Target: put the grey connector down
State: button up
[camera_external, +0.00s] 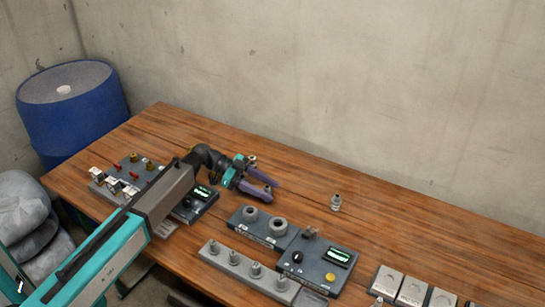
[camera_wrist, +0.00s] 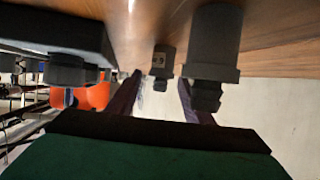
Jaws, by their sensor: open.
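My gripper (camera_external: 274,189) is open, low over the back middle of the table, with its two purple fingers apart. In the wrist view, which is upside down, the fingers (camera_wrist: 157,92) show no object held between them. A large grey connector (camera_wrist: 212,45) stands close by the right finger there; I cannot tell if they touch. In the external view a small grey top (camera_external: 252,159) shows just behind the gripper, its lower part hidden. A smaller-looking grey connector (camera_wrist: 162,60) stands farther ahead; one also stands upright alone on the table in the external view (camera_external: 336,202).
A grey block with two rings (camera_external: 240,222) and a control box with a green display (camera_external: 318,268) lie in front. A rack of several connectors (camera_external: 240,272) is nearer. A valve panel (camera_external: 105,185) is at left. The back right table is clear.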

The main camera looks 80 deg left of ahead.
jog(key=b+v, duration=0.1)
jog(key=v, duration=1.1)
dwell(0.5)
